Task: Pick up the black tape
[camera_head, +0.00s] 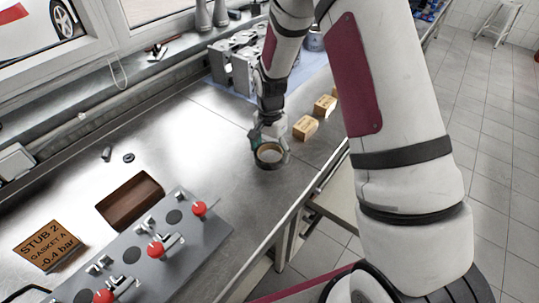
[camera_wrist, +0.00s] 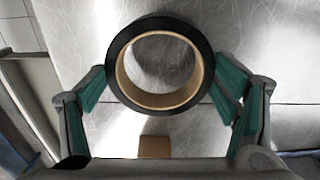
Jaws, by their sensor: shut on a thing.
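The black tape is a black roll with a tan cardboard core. In the wrist view the black tape (camera_wrist: 208,55) sits between the green-padded fingers of my gripper (camera_wrist: 163,88), with its hole facing the camera. In the head view the tape (camera_head: 270,164) shows at the end of my gripper (camera_head: 268,150), over the metal bench near its front edge. My gripper is shut on the roll's outer sides. I cannot tell how far the roll is above the bench.
Small cardboard boxes (camera_head: 305,128) stand on the bench to the right of my gripper. A grey panel with red knobs (camera_head: 170,240), a brown tray (camera_head: 112,217) and a "STUB 2" sign (camera_head: 50,245) are at the lower left. Grey engine parts (camera_head: 232,65) stand behind.

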